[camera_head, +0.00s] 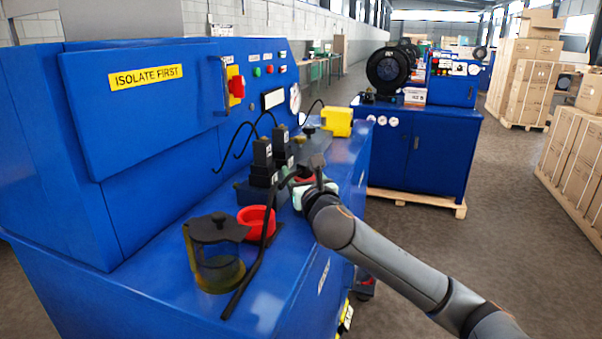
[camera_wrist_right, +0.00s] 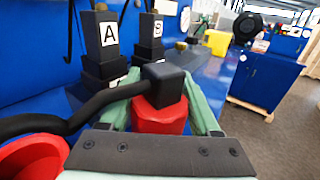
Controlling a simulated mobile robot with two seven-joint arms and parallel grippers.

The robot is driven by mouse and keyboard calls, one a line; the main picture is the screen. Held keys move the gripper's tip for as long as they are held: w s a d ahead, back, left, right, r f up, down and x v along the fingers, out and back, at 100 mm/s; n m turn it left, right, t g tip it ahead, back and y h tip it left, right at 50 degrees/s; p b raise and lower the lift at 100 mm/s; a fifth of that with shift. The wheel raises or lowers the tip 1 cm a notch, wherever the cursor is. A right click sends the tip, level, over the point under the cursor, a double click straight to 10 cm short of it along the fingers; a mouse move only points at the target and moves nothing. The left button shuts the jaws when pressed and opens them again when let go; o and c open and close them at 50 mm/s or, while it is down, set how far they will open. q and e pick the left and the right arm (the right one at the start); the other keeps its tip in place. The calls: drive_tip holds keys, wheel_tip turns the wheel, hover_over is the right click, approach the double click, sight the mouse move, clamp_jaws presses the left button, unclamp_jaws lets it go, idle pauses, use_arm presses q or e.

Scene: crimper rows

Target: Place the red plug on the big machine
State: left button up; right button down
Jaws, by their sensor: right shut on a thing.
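The red plug (camera_wrist_right: 160,118) has a black block on top and a thick black cable running off to the left. My right gripper (camera_head: 312,188) is shut on it, with pale green fingers on either side in the right wrist view. In the head view only a sliver of the red plug (camera_head: 305,180) shows. It is at the black sockets marked with letters (camera_head: 264,165) on the blue machine's ledge. I cannot tell whether it touches anything below. The big blue machine (camera_head: 150,130) fills the left of the head view. My left gripper is out of view.
A yellow block (camera_head: 337,122) sits farther along. Another blue machine (camera_head: 420,150) stands behind on a pallet. Stacked cartons (camera_head: 530,85) line the right.

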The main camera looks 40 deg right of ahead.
drive_tip(key=shift+c, duration=1)
unclamp_jaws()
drive_tip(key=shift+f, duration=0.1)
drive_tip(key=shift+o, duration=0.4)
drive_tip(key=v, duration=0.9)
drive_tip(key=shift+s+a+b, duration=0.1)
drive_tip(key=shift+b, duration=0.2)
drive_tip(key=shift+s+a+r+p, duration=0.35)
drive_tip(key=shift+s+p, duration=0.25)
drive_tip(key=shift+p, duration=0.65)
drive_tip(key=shift+s+a, duration=0.1)
drive_tip(key=shift+s, duration=0.15)
drive_tip(key=shift+s+p, duration=0.2)
drive_tip(key=shift+p, duration=0.25)
drive_tip(key=shift+s+a+f, duration=0.1)
drive_tip(key=shift+s+a, duration=0.05)
drive_tip(key=shift+s, duration=0.05)
